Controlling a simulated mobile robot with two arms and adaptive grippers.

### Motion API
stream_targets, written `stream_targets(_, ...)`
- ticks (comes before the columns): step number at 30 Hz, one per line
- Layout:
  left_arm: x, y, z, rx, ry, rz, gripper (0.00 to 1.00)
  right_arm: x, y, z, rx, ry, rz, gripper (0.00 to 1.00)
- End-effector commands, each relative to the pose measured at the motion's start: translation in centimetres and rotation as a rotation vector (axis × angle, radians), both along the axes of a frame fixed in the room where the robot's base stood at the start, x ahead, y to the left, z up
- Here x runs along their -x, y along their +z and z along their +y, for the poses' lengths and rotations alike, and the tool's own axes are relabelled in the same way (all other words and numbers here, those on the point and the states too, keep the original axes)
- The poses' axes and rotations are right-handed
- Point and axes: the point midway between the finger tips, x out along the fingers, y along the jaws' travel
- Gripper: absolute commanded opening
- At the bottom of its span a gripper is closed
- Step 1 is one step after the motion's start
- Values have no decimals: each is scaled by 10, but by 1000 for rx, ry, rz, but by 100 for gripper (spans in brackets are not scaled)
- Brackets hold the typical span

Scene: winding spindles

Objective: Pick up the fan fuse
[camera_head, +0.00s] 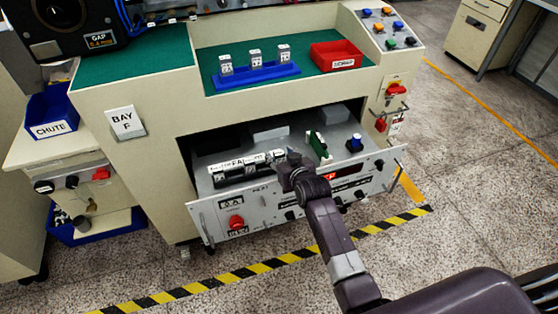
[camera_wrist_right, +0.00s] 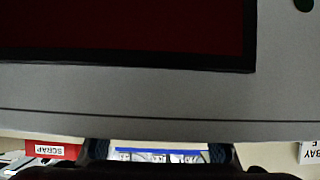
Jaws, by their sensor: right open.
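The pulled-out drawer holds a black fuse block (camera_head: 232,177) with light fuses in a row; its label reads in part "FA…", and my right gripper covers its right end. I cannot tell which is the fan fuse. My right gripper (camera_head: 285,160) is over the drawer's front, beside the block's right end. In the wrist view the open fingers (camera_wrist_right: 158,153) show at the bottom with nothing visible held. Beyond them is the blue rack (camera_wrist_right: 150,150) with white fuses; in the head view the rack (camera_head: 257,76) stands on the green top with three fuses. My left gripper is out of view.
A red scrap tray (camera_head: 336,56) sits right of the rack. In the drawer are a green-and-white part (camera_head: 317,145), a blue knob (camera_head: 355,143) and grey boxes. The drawer's front panel (camera_head: 270,206) has a red switch (camera_head: 236,222). The cabinet top overhangs the drawer.

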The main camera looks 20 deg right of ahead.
Motion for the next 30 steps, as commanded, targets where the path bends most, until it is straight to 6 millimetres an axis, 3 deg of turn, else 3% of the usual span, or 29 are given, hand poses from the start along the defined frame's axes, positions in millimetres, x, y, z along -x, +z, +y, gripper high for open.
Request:
stream_targets(4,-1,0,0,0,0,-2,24,0,0,0,0,0,0,45)
stream_targets(16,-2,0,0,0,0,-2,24,1,0,0,0,0,0,1)
stream_targets(25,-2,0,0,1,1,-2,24,0,2,0,0,0,-1,0)
stream_targets(30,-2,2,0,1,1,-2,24,0,16,0,1,0,-3,0)
